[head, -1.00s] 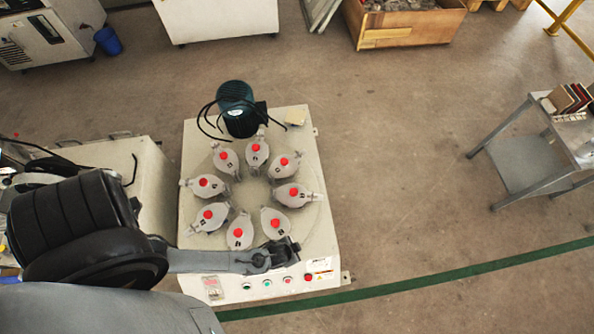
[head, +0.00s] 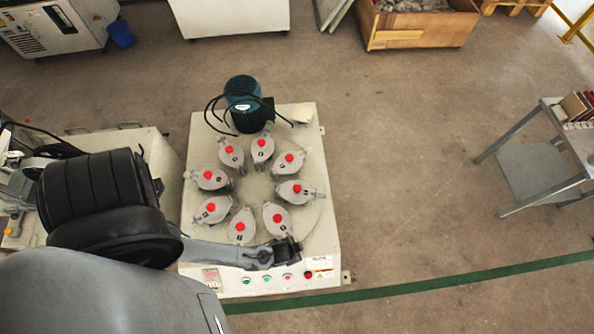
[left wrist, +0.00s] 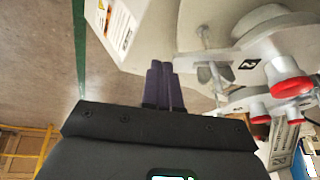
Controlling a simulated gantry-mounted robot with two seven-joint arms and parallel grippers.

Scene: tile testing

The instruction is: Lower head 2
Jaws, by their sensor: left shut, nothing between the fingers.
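The machine carries a ring of grey heads with red knobs on a pale round plate. In the head view the number labels are too small to read. The head nearest my gripper (head: 276,217) is at the lower right of the ring. In the left wrist view a grey head with a black label that looks like a sideways 2 (left wrist: 262,52) is close, right of my fingers, with a red knob (left wrist: 290,88). My left gripper (head: 291,244) is shut and empty beside the ring. Its dark fingers (left wrist: 159,70) are together, close to a small metal bracket; contact is unclear. My right gripper is out of view.
A green motor (head: 243,100) with black cables stands at the machine's back. A row of buttons (head: 285,276) lines its front edge, below my arm. A metal table (head: 540,165) stands at the right. The floor between is clear.

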